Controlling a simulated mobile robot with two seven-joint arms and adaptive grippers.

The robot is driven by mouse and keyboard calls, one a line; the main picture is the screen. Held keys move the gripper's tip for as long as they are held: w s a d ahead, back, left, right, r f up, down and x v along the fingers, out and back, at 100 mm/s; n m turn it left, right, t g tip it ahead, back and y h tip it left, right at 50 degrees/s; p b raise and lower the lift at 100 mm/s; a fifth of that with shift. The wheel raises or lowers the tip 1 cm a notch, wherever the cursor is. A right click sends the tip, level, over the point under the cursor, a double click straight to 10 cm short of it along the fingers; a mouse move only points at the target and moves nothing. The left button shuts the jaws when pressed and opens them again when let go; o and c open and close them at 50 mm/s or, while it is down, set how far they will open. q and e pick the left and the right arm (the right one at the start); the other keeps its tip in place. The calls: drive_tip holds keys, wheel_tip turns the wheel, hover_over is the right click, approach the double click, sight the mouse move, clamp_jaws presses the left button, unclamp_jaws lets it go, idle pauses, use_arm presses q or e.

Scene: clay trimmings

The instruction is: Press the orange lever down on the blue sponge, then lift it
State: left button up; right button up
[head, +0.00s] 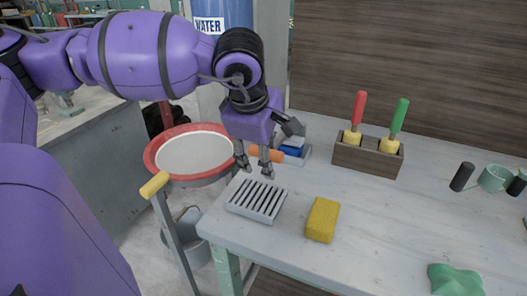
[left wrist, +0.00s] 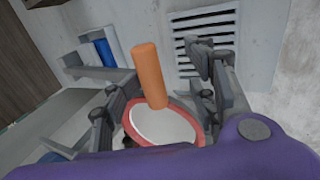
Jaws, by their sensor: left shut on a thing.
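The orange lever (head: 268,155) shows as a rounded handle near the table's back left edge, partly hidden by my left gripper. It also shows in the left wrist view (left wrist: 150,75), between the fingers. The blue sponge (head: 292,147) sits in a small grey frame just right of the lever; it also shows in the left wrist view (left wrist: 106,52). My left gripper (head: 254,167) reaches down from above and is shut on the orange lever. The exact finger contact is hard to see. Whether the lever touches the sponge cannot be told. My right gripper is not in view.
A slotted grey tray (head: 240,204) and a yellow sponge (head: 322,220) lie in front. A wooden rack (head: 366,160) holds red- and green-handled tools. A red-rimmed basin (head: 157,169) and a yellow-tipped handle (head: 155,184) stand left of the table.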

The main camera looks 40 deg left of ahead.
use_arm(q)
drive_tip(key=shift+s+f, duration=0.15)
drive_tip(key=shift+s, duration=0.15)
drive_tip(key=v, duration=1.2)
drive_tip(key=shift+w, duration=0.25)
